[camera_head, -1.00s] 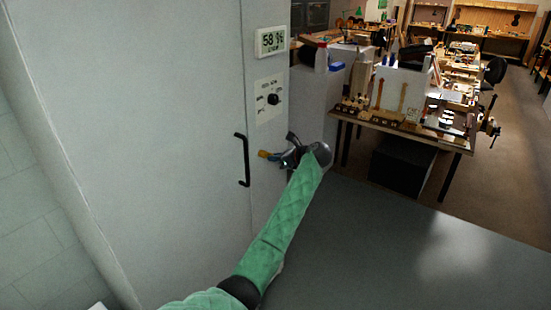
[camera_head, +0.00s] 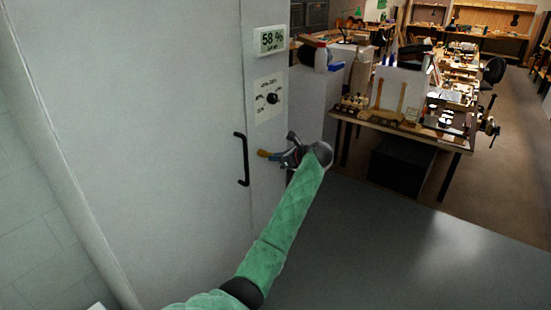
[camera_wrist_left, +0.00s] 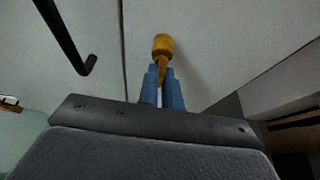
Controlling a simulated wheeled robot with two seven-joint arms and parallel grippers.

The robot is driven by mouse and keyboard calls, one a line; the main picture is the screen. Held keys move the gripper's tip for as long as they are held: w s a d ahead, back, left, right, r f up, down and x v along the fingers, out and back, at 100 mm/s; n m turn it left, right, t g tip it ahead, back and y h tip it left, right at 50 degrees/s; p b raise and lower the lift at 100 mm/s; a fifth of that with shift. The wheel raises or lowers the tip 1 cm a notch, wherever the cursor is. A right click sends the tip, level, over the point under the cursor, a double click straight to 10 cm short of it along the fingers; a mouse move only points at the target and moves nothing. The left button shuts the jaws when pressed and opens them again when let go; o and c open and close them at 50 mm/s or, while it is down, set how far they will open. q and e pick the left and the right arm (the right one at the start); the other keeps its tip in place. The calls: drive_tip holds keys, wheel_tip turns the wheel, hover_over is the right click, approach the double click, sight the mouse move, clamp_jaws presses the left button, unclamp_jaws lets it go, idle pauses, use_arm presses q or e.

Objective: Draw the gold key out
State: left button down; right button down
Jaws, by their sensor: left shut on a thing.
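The gold key (camera_head: 263,153) is a small gold piece at the narrow right-hand strip of the pale grey cabinet front. It also shows in the left wrist view (camera_wrist_left: 162,45), with a wide round end toward the cabinet and a thinner part between my fingers. My left gripper (camera_head: 273,156) has blue fingers, and in the left wrist view (camera_wrist_left: 163,76) they are shut on the thinner part. I cannot tell how deep the key sits in the cabinet front. My right gripper is not in view.
A black bar handle (camera_head: 242,160) stands on the cabinet door (camera_head: 180,130), left of the key. A humidity display (camera_head: 271,39) and a knob panel (camera_head: 269,98) are above. A dark grey surface (camera_head: 400,240) and a workbench (camera_head: 420,128) lie to the right.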

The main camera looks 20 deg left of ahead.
use_arm(q)
drive_tip(key=shift+s+d+b, duration=0.15)
drive_tip(key=shift+d+b, duration=0.3)
drive_tip(key=shift+d, duration=0.05)
idle(0.8)
drive_tip(key=shift+s+d+b, duration=0.25)
drive_tip(key=shift+d+b, duration=0.2)
drive_tip(key=shift+d, duration=0.25)
drive_tip(key=shift+s+d+b, duration=0.25)
drive_tip(key=shift+d+b, duration=0.15)
drive_tip(key=shift+d, duration=0.25)
wheel_tip(320, 180, up, 7)
idle(0.8)
